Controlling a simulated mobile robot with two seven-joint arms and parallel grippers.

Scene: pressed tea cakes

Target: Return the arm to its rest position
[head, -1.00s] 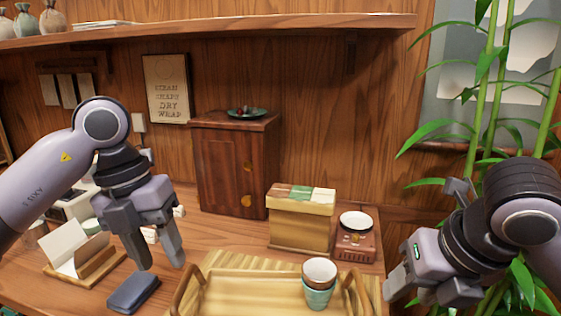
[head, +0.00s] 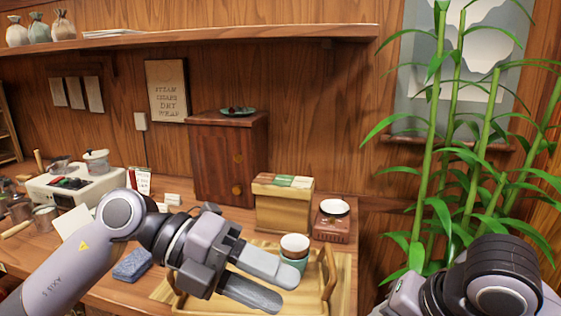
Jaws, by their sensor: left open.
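My left gripper (head: 270,279) is open, with nothing seen between its fingers. It points right over the wooden tray (head: 330,284), in front of the stacked cups (head: 293,252). My left arm comes in from the lower left and hides part of the counter and tray. My right arm (head: 470,285) shows at the lower right edge; its fingers are outside the picture.
A dark wooden cabinet (head: 225,165) stands at the back with a small green dish (head: 238,111) on top. A yellow box (head: 283,207) and a small scale-like device (head: 332,222) stand behind the tray. A blue cloth (head: 132,265) lies left of the gripper. Bamboo (head: 445,150) grows at right.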

